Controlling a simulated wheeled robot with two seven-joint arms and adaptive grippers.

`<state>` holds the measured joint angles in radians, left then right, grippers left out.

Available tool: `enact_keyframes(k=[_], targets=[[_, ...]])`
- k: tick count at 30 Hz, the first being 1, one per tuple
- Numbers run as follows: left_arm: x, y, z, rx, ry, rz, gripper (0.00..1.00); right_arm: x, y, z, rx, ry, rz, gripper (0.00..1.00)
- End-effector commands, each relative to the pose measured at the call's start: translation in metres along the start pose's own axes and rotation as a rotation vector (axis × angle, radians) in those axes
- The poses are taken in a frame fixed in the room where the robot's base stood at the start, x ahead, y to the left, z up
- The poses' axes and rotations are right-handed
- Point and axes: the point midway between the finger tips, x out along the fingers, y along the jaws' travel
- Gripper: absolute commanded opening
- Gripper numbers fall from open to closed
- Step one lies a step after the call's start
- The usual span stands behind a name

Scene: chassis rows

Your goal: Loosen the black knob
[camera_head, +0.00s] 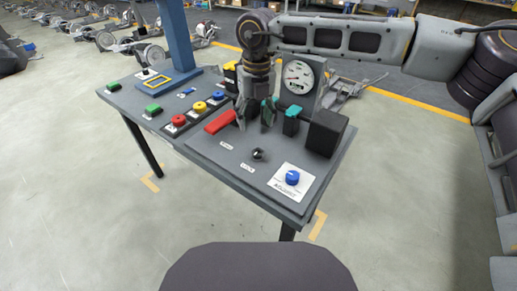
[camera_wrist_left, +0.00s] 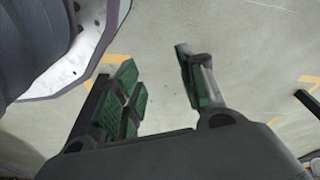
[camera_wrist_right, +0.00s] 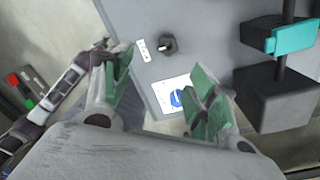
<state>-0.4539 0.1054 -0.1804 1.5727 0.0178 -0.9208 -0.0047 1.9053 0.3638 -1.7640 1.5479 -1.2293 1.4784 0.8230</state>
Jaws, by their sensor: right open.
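The black knob (camera_head: 258,154) sits on the grey tabletop between two small white labels. It also shows in the right wrist view (camera_wrist_right: 168,43), beyond my right gripper's fingers and near one label. My right gripper (camera_head: 255,117) points down above the table, behind the knob in the head view, and is open. Its green-padded fingers (camera_wrist_right: 160,82) stand apart with nothing between them, clear of the knob. My left gripper (camera_wrist_left: 157,75) is open and empty over the floor, and is not visible in the head view.
A blue knob (camera_head: 292,177) on a white plate lies right of the black knob. A red bar (camera_head: 220,122), a teal lever (camera_head: 291,121), a dark box (camera_head: 325,133) and a dial gauge (camera_head: 298,77) stand close to my right gripper. Coloured buttons (camera_head: 179,120) line the left. The table's front edge is clear.

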Motion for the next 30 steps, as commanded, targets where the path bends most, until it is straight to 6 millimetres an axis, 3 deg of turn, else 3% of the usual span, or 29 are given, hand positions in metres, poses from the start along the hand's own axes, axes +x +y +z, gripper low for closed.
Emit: enact_keyframes(k=[4,19,30], targets=[[0.000,0.000,0.000,0.000,0.000,0.000,0.40,0.000,-0.008,-0.002,0.004,0.002,-0.043,0.59],[-0.001,0.000,-0.001,0.000,0.000,0.001,0.40,0.004,-0.009,-0.002,0.005,0.003,-0.044,0.59],[-0.007,0.002,-0.006,0.002,-0.003,0.003,0.40,0.041,-0.010,-0.002,0.004,0.003,-0.043,0.59]])
